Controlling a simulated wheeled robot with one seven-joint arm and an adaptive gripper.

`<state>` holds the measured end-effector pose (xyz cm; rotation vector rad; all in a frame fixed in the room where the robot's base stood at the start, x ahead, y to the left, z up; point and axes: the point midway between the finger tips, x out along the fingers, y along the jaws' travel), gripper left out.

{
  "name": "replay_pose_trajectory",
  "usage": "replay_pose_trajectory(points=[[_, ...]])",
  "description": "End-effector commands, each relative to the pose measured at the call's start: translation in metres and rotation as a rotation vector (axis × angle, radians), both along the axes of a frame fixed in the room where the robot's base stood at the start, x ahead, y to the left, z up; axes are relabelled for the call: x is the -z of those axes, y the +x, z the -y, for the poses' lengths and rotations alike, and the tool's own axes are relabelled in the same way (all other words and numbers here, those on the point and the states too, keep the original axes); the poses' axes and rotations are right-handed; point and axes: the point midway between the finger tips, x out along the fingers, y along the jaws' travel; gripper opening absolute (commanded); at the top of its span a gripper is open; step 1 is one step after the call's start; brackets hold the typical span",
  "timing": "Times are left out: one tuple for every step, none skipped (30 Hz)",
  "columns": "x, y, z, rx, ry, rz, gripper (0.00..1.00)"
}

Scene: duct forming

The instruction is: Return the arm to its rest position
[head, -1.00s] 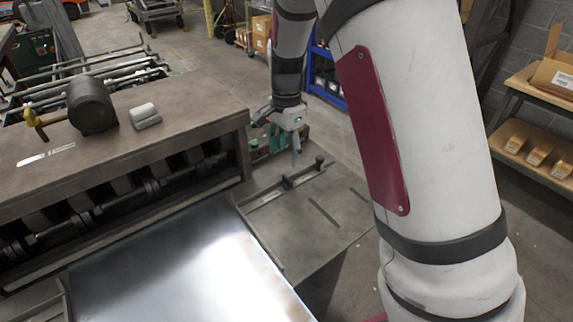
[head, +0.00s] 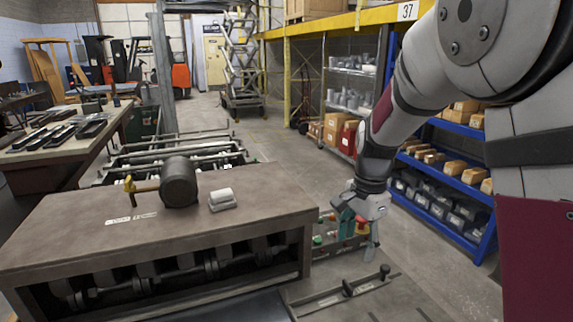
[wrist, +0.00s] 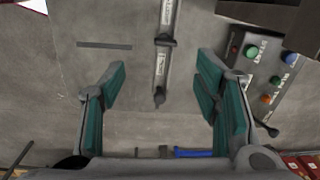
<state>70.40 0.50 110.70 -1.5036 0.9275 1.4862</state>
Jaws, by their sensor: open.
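My gripper (head: 358,222) hangs at the end of my arm, right of the machine's brown top in the head view. In the wrist view my gripper (wrist: 160,95) has its two green-padded fingers spread wide, with nothing between them. Below it is a grey metal table (wrist: 115,75) with a slotted bar (wrist: 163,65) fixed on it. The bar also shows in the head view (head: 345,291), below the gripper and apart from it.
A control panel with buttons (wrist: 265,60) sits beside the fingers. A blue shelf (head: 450,180) with boxes stands right. Open floor (head: 275,150) lies beyond.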

Motion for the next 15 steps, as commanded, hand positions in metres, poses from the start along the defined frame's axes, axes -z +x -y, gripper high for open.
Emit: replay_pose_trajectory(points=[[-0.017, -0.012, 0.000, -0.047, 0.017, 0.026, 0.57], [-0.026, -0.019, 0.000, -0.080, 0.023, 0.040, 0.57], [-0.037, -0.028, 0.000, -0.128, 0.029, 0.059, 0.57], [-0.044, -0.036, 0.000, -0.164, 0.033, 0.073, 0.57], [-0.051, -0.044, 0.000, -0.198, 0.037, 0.088, 0.57], [-0.061, -0.054, 0.000, -0.246, 0.038, 0.108, 0.57], [-0.068, -0.062, 0.000, -0.283, 0.037, 0.123, 0.57], [-0.074, -0.070, 0.000, -0.317, 0.035, 0.138, 0.57], [-0.082, -0.081, 0.000, -0.365, 0.032, 0.159, 0.57], [-0.088, -0.089, 0.000, -0.402, 0.028, 0.174, 0.57], [-0.093, -0.097, 0.001, -0.437, 0.022, 0.189, 0.57], [-0.100, -0.108, 0.000, -0.486, 0.013, 0.210, 0.57], [-0.104, -0.117, 0.000, -0.521, 0.005, 0.226, 0.57], [-0.108, -0.125, 0.001, -0.557, -0.005, 0.240, 0.57], [-0.113, -0.137, 0.001, -0.606, -0.020, 0.259, 0.57]])
